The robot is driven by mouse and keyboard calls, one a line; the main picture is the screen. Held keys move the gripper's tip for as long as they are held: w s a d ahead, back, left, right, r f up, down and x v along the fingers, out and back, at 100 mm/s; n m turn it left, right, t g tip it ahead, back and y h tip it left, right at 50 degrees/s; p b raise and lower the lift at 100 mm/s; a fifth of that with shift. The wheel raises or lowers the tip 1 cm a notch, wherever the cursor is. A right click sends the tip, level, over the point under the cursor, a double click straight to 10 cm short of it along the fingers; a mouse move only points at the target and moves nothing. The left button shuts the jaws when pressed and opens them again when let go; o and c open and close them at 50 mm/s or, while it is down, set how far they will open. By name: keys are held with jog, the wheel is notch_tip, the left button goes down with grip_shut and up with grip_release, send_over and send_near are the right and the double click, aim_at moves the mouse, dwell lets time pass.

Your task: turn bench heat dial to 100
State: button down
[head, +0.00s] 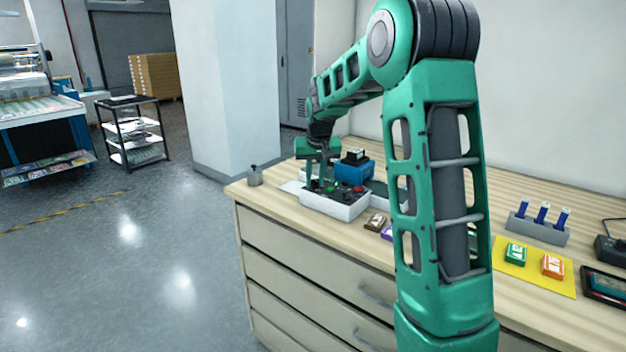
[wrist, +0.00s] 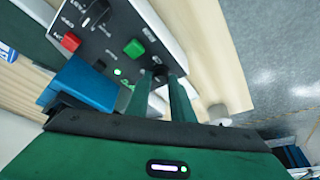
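The bench laminator (head: 335,205) is a low white box with a dark control panel (wrist: 125,30), standing near the left end of the bench. In the wrist view a small black dial (wrist: 160,72) sits near the panel's edge, between the tips of my gripper (wrist: 161,80). The fingers are apart, one on each side of it; whether they touch it is not clear. A larger black knob (wrist: 95,15) is at the panel's upper left. The panel's lettering is too small to read surely, so the dial's setting is unclear. In the head view my gripper (head: 318,183) is low over the panel.
A red button (wrist: 70,42), a green button (wrist: 134,48) and a lit green lamp (wrist: 117,72) share the panel. A blue block (head: 354,172) stands right beside my gripper. A grey weight (head: 255,176) is at the left bench corner. Small packs (head: 375,222) lie in front.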

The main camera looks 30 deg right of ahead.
jog(key=shift+d+n, duration=0.1)
jog(key=shift+n, duration=0.2)
jog(key=n, duration=0.1)
jog(key=n+y, duration=0.1)
jog(key=n, duration=0.1)
jog(key=n+y, duration=0.1)
jog(key=n, duration=0.1)
jog(key=shift+d, duration=0.3)
jog(key=n+y, duration=0.1)
jog(key=n, duration=0.2)
jog(key=n+y, duration=0.1)
jog(key=n, duration=0.2)
jog(key=shift+d, duration=0.2)
jog(key=shift+r, duration=0.1)
jog(key=c, duration=1.6)
grip_release()
jog(key=shift+o, duration=0.2)
